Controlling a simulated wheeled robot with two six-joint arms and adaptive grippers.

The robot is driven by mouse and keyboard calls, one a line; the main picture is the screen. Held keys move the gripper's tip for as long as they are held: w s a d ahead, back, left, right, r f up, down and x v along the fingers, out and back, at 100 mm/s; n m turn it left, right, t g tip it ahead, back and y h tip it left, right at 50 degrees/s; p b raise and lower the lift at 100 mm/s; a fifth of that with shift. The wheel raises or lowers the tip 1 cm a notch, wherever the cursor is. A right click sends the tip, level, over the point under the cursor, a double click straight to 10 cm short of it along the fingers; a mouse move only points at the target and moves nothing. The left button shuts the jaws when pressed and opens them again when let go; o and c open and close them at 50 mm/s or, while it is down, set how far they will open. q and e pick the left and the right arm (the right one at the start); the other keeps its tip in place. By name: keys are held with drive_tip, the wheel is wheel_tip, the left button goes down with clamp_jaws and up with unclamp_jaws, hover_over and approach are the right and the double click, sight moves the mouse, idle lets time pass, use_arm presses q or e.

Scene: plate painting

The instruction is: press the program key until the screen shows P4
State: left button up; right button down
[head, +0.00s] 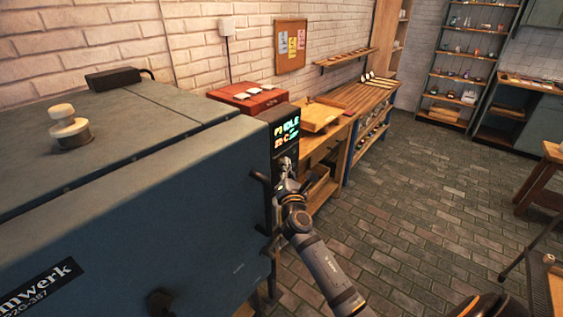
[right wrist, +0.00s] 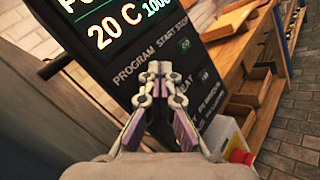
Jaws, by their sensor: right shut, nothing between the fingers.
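The dark control panel (head: 284,150) is on the side of the big blue-grey kiln (head: 150,210). Its lit screen (head: 287,130) shows a line with P, a digit too small to read surely, and IDLE. In the right wrist view the screen (right wrist: 115,25) shows 20 C and 1000, with the top line cut off. The PROGRAM label (right wrist: 133,69) is just left of my fingertips. My left gripper is out of view.
A green key (right wrist: 184,44) sits under START STOP. A red knob (right wrist: 238,157) is low on the right. A handle bar (head: 260,178) sticks out beside the panel. A wooden workbench (head: 330,125) stands behind it.

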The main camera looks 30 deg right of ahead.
drive_tip(key=shift+s+d, duration=0.3)
drive_tip(key=shift+s, duration=0.35)
drive_tip(key=shift+w+a, duration=0.1)
drive_tip(key=shift+w, duration=0.1)
drive_tip(key=shift+w+a, duration=0.1)
drive_tip(key=shift+w, duration=0.1)
drive_tip(key=shift+w+a, duration=0.15)
drive_tip(key=shift+w, duration=0.15)
idle(0.7)
idle(0.4)
drive_tip(key=shift+s+d, duration=0.35)
drive_tip(key=shift+s, duration=0.4)
drive_tip(key=s, duration=0.1)
drive_tip(key=s+d, duration=0.1)
drive_tip(key=s, duration=0.1)
drive_tip(key=s+d, duration=0.1)
drive_tip(key=shift+s+p, duration=0.25)
drive_tip(key=shift+p, duration=0.15)
